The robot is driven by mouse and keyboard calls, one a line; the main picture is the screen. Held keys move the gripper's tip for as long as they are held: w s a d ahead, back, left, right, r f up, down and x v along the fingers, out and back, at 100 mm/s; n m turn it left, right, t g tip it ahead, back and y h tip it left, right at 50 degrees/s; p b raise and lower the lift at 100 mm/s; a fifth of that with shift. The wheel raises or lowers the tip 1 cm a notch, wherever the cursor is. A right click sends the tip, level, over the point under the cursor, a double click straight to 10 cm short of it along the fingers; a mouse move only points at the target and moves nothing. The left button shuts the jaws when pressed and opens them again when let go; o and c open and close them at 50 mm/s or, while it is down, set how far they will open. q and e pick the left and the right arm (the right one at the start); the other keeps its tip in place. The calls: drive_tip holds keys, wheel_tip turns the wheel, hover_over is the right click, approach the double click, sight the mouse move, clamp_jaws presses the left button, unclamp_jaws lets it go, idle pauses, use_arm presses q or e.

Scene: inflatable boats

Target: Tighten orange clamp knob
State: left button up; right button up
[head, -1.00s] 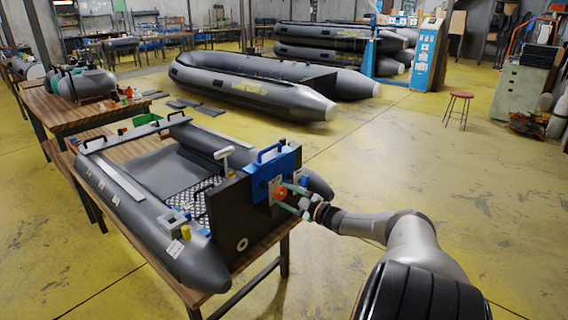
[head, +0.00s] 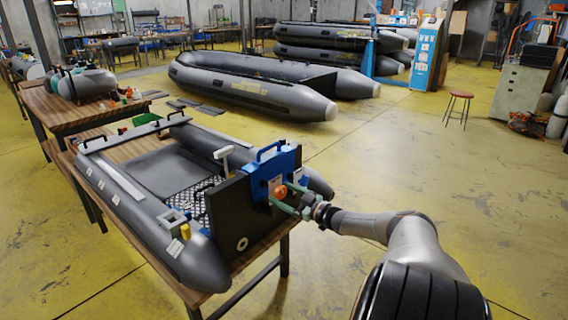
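The orange clamp knob (head: 280,191) sits on the front of the blue clamp (head: 285,166). The clamp is fixed over the dark transom board (head: 233,212) of a small grey inflatable boat (head: 186,262). My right gripper (head: 281,195) reaches in from the right. Its two pale green fingers are apart, one above and one below the knob, with the knob showing between their tips. Whether either finger touches the knob is too small to tell. My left gripper is not in view.
The boat lies on a wooden table (head: 150,152). A grey fitting with a yellow part (head: 185,231) is on its near tube. A white-topped handle (head: 224,158) stands beside the clamp. Large boats (head: 255,95) lie behind. The yellow floor on the right is clear around a red stool (head: 458,106).

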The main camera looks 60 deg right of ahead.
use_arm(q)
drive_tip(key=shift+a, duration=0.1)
use_arm(e)
drive_tip(key=s+p, duration=0.3)
drive_tip(key=shift+a+r+p, duration=0.25)
drive_tip(key=shift+r+p, duration=0.05)
drive_tip(key=p, duration=0.3)
approach(283, 192)
drive_tip(key=w, duration=0.2)
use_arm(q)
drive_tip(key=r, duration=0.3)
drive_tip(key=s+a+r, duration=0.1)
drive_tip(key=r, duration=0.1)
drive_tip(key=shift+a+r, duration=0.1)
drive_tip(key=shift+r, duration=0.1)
use_arm(e)
drive_tip(key=shift+s+d+f, duration=0.1)
drive_tip(key=shift+s, duration=0.15)
